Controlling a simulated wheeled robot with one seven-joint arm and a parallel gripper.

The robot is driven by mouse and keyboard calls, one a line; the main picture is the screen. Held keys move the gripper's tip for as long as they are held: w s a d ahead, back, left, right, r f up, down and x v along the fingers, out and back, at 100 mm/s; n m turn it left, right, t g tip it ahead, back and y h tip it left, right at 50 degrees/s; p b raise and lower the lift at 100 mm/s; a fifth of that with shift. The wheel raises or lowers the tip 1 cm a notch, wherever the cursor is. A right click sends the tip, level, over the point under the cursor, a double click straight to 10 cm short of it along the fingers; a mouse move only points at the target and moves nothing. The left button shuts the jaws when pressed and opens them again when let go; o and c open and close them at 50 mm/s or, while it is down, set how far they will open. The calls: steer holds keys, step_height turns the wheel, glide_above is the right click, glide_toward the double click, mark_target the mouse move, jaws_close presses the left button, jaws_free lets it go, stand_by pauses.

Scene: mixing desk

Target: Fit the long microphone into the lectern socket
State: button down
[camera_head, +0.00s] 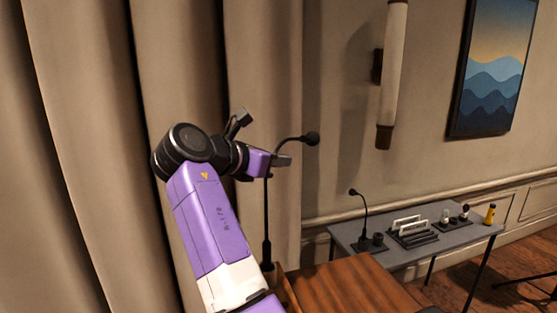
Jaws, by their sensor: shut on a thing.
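The long microphone (266,225) has a thin black stem that hangs roughly upright, with a curved neck and a dark head (312,138) bending to the right. My gripper (280,160) is shut on it near the top of the stem, below the curve of the neck. The wooden lectern (350,292) is at the bottom centre. The stem's lower end shows beside the lectern's left edge in this view. I cannot tell whether it touches anything there. I cannot make out the socket.
A grey table (408,252) stands behind the lectern to the right. It bears a shorter gooseneck microphone (364,215) on a dark base, a rack of white cards (411,229), several small items and a yellow object (489,214). A curtain (80,130) hangs behind my arm.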

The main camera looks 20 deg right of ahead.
steer(key=shift+f, duration=0.7)
steer(key=c, duration=1.5)
jaws_free()
steer(key=shift+f, duration=0.1)
steer(key=v, duration=0.7)
steer(key=shift+s+a, duration=0.2)
steer(key=shift+a, duration=0.1)
